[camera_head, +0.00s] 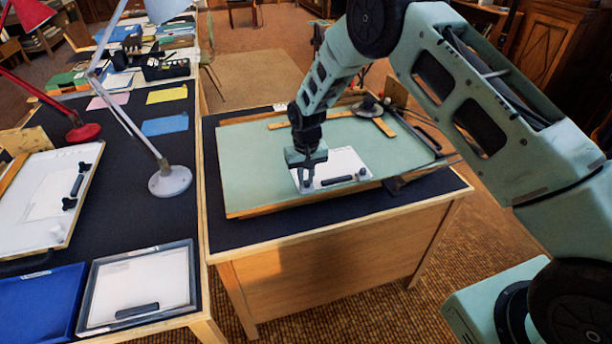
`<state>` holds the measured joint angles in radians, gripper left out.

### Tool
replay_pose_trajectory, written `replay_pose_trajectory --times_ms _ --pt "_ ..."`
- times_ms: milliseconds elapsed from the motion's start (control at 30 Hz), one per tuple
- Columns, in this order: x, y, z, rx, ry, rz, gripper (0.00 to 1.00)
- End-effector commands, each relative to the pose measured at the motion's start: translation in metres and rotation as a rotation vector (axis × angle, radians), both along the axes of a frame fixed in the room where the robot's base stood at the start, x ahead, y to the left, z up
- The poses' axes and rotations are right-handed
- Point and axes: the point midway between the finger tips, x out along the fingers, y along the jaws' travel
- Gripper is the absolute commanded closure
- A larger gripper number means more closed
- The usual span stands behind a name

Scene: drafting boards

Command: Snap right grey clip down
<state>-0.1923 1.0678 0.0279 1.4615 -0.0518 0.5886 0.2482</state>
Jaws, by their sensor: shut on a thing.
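A white sheet (345,160) lies on the green drafting board (255,165), near its front edge. A dark bar (337,180) lies along the sheet's front edge. A small dark grey clip (362,174) sits at the right end of that edge, clear of my gripper. My gripper (307,180) points down at the left end of the same edge. It is shut on a small dark clip there, which the fingers mostly hide. Whether either clip is up or down is too small to tell.
A grey lamp (170,180) stands on the dark table at left. A white board (50,195) with a similar bar and clips lies there, near a blue tray (38,303) and a framed sheet (140,285). A round dark object (369,106) sits at the board's back right.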

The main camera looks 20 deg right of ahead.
Motion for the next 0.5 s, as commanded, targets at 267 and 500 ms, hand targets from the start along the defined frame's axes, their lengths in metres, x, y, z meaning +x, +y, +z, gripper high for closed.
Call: replay_pose_trajectory --times_ms 267,500 --pt "-0.0019 0.0003 -0.0018 -0.001 0.004 0.0 0.62" --pt "-0.0009 0.0001 0.0004 -0.001 0.002 0.0 0.62"
